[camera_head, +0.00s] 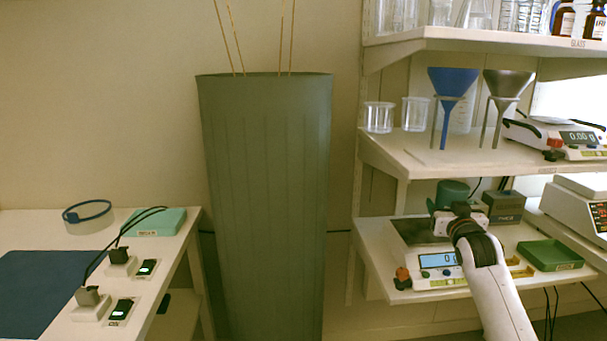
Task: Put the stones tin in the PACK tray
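A dark green round tin (453,190) shows at the lower right shelf, just beyond my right gripper (456,208). I cannot read a name on it, so I cannot tell if it is the stones tin. My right arm comes up from the bottom right, and its wrist hides the fingertips and the tin's lower part. I cannot tell whether the fingers hold the tin. A shallow green tray (550,254) lies at the right of that shelf, empty, its label too small to read. A teal tray (158,221) sits on the left table, label also unreadable. My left gripper is out of view.
A scale (438,266) with a lit display stands below my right wrist. A dark box (503,207) is behind it. The shelf above (470,150) holds funnels, beakers and another scale. A tall green column (265,200) stands between the table and the shelves.

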